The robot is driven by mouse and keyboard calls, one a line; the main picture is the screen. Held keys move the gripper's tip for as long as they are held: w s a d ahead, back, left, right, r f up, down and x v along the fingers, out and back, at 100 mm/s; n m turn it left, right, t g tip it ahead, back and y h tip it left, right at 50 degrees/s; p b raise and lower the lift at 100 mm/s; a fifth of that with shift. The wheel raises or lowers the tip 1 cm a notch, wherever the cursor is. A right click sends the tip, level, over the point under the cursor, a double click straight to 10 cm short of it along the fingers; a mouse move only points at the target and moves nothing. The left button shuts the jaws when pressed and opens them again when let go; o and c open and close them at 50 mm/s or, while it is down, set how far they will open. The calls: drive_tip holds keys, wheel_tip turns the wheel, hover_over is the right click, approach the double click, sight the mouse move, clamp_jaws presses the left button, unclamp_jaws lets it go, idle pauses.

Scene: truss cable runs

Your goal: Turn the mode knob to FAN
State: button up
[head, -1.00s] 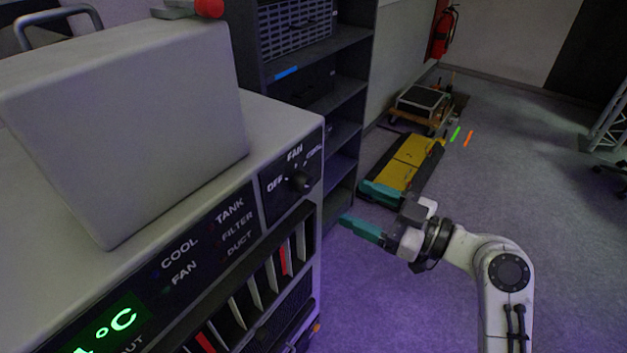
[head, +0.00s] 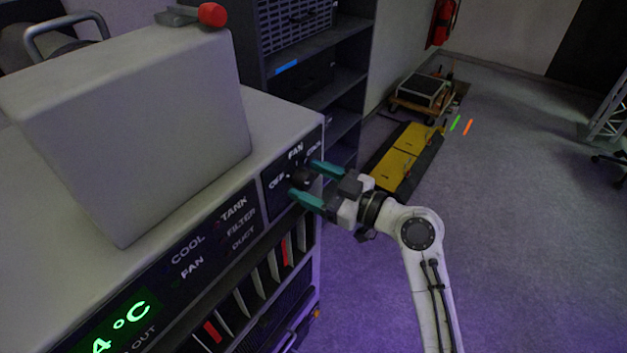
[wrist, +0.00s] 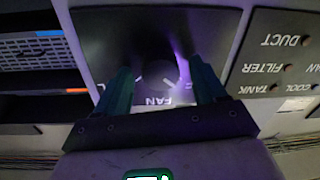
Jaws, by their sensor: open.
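The black mode knob (head: 301,178) sits on the dark dial plate (head: 273,205) at the right end of the grey unit's front, with OFF, FAN and COOL marked around it. The knob also shows in the wrist view (wrist: 160,75), where the plate is upside down. My gripper (head: 305,180) is open, its teal fingers one on each side of the knob. In the wrist view the fingers (wrist: 160,85) flank the knob with gaps on both sides. I cannot tell which mark the knob points to.
A grey box (head: 140,130) stands on the unit. A dark shelf (head: 345,75) stands just behind the unit.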

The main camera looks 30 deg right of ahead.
drive_tip(key=c, duration=1)
drive_tip(key=shift+c, duration=0.2)
drive_tip(key=m+b, duration=0.1)
drive_tip(key=m, duration=0.3)
drive_tip(key=shift+f+m, duration=0.1)
drive_tip(key=shift+m, duration=0.3)
drive_tip(key=shift+d+m+t, duration=0.1)
drive_tip(key=shift+m+t, duration=0.2)
drive_tip(key=shift+m, duration=2.3)
drive_tip(key=o, duration=1)
drive_tip(key=shift+o, duration=0.2)
